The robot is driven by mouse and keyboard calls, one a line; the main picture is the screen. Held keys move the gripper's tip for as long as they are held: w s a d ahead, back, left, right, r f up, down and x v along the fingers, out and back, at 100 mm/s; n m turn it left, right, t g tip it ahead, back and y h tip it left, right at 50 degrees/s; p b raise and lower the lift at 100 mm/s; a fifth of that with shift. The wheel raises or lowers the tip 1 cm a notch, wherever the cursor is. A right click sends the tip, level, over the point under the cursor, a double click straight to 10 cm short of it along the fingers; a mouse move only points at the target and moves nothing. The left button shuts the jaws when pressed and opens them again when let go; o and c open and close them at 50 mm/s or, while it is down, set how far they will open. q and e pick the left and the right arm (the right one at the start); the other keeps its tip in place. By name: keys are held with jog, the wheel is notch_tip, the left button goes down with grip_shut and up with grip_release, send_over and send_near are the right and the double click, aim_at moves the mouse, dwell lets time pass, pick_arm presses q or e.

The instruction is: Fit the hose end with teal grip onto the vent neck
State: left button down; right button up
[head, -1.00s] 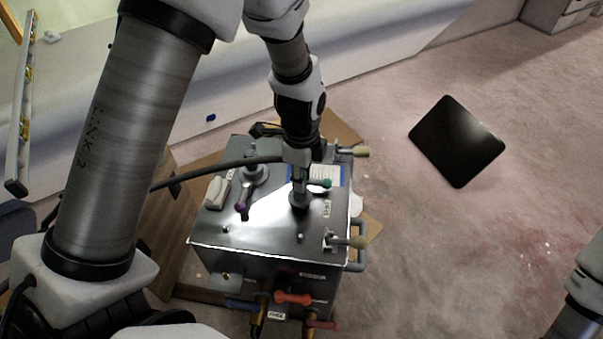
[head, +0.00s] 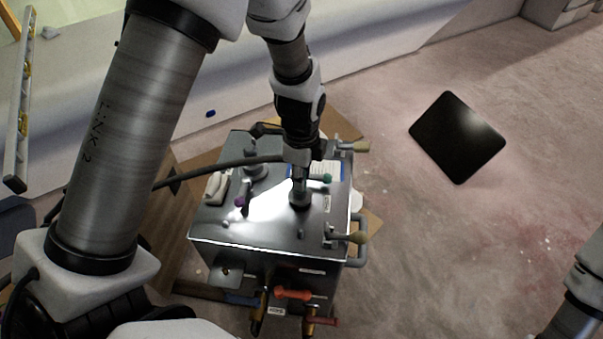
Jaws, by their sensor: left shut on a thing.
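My left gripper (head: 302,150) points down over the top of a metal box (head: 270,222) and is shut on the end of a dark hose (head: 220,168). The hose runs in from the left to the gripper. Below the fingers a short upright metal piece meets a round flanged neck (head: 300,200) on the box top. I cannot tell whether the hose end is seated on it. A small teal part (head: 327,178) shows just right of this upright piece. My right gripper is out of view.
A second round fitting (head: 255,168) and a purple-tipped part (head: 240,202) are on the box top at left. Red handles (head: 293,294) are on the front. A black panel (head: 457,137) lies on the open floor at right.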

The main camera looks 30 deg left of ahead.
pick_arm(q)
jog(key=shift+f, duration=0.1)
jog(key=shift+f, duration=0.5)
jog(key=shift+c, duration=1.5)
grip_release()
notch_tip(320, 180, up, 9)
jog(key=p, duration=0.8)
jog(key=shift+f, duration=0.15)
